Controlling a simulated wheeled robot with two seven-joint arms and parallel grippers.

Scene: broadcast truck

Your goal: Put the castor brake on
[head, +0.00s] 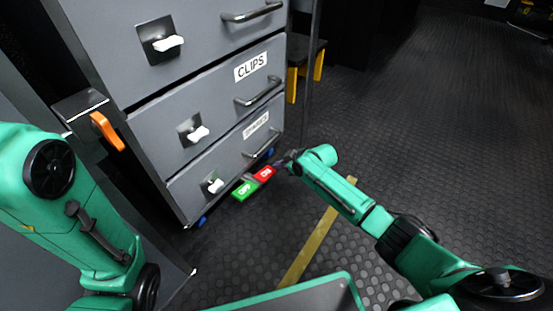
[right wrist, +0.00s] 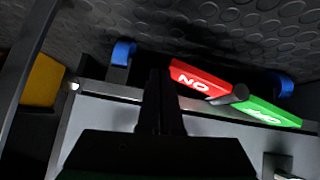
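The castor brake is a rocker pedal low at the foot of the grey drawer cabinet (head: 150,90), with a red ON half (head: 265,174) and a green OFF half (head: 245,190). In the right wrist view the red half (right wrist: 203,80) and green half (right wrist: 268,112) meet at a dark pivot (right wrist: 238,95). My right gripper (head: 284,161) is low beside the red end. In the right wrist view its fingers (right wrist: 161,75) are together and empty, just left of the red half; I cannot tell whether they touch it. My left gripper is out of view; only the left arm shows.
Blue castors (head: 202,221) (head: 269,153) sit under the cabinet. Drawer handles (head: 260,92) stick out from its front. An orange lever (head: 106,131) is at its left side. A yellow-legged stool (head: 306,70) stands behind. The dark studded floor (head: 430,120) on the right is clear.

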